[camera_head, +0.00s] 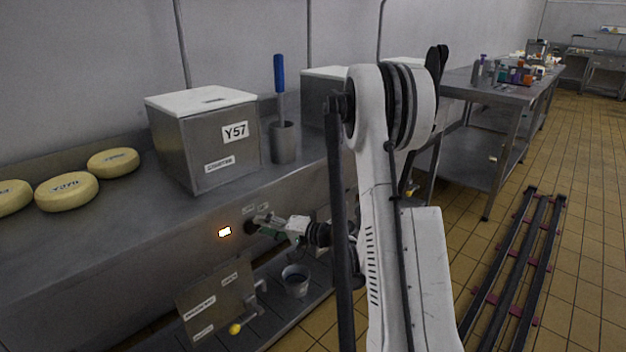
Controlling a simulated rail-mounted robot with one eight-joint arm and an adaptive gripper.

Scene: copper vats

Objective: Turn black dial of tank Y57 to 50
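Tank Y57 (205,140) is a grey metal box with a white lid, a "Y57" label and a lower label. It stands on the steel counter. A black dial (250,226) shows as a small dark round shape on the counter's front panel, below the tank. My gripper (261,222) is at the dial, reaching it from the right. The fingertips overlap the dial in the picture, and I cannot tell whether they touch or grip it. The dial's pointer and scale are too small to read. A lit orange-white display (224,231) is left of the dial; its digits are not readable.
Yellow cheese wheels (66,191) lie at the counter's left. A grey cup with a blue-handled tool (283,142) stands right of the tank. Below are a labelled metal panel (217,299), a yellow knob (235,328) and a bucket (296,281). Floor rails (515,265) run at right.

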